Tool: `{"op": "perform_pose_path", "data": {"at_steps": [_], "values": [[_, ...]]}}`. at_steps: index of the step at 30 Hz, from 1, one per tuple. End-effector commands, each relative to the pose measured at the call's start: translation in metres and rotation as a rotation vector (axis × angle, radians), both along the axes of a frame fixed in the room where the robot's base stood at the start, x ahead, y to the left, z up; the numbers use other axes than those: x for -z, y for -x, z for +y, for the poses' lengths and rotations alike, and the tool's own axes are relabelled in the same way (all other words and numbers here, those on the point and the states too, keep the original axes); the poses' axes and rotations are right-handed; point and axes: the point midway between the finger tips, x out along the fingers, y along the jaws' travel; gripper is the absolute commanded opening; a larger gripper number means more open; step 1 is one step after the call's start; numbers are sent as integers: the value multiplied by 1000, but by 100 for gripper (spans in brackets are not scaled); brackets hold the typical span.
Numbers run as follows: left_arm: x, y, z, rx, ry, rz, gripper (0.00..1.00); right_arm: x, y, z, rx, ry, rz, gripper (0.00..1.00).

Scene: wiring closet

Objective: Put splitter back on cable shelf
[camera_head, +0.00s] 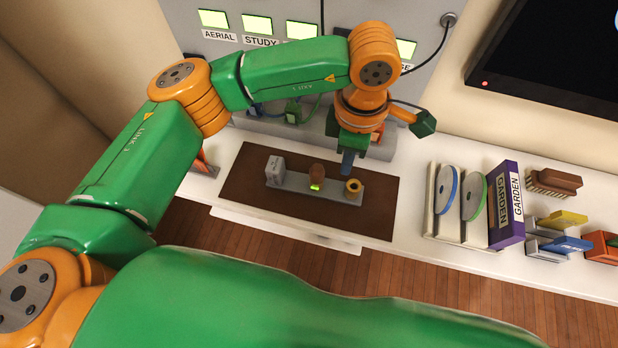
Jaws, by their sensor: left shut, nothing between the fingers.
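My left gripper (347,162) reaches in from the left and points down above the brown mat. Its fingers are shut with nothing between them, close to the brass-coloured ring (353,187). I cannot tell from this view whether they touch it. A small green box with cables (293,112) sits on a grey ledge behind. I cannot tell which piece is the splitter or which surface is the cable shelf. My right gripper is out of view.
A rack (432,222) holds blue and green reels beside a purple GARDEN box (506,205). A brush (553,182) and several small coloured blocks are farther right. A labelled grey panel (290,65) stands behind, with a dark screen (555,50) upper right. My arm hides part of the panel.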

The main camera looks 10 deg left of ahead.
Motion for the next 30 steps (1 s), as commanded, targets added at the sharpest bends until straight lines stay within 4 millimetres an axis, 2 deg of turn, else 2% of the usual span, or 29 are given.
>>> {"op": "perform_pose_path", "data": {"at_steps": [9,10,13,23,30], "values": [[0,0,0,0,0,0,0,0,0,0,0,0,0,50],[0,0,0,0,0,0,5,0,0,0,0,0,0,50],[0,0,0,0,0,0,32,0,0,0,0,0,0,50],[-3,0,0,0,0,-1,32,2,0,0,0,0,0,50],[-51,-1,-1,0,2,-4,32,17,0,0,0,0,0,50]]}}
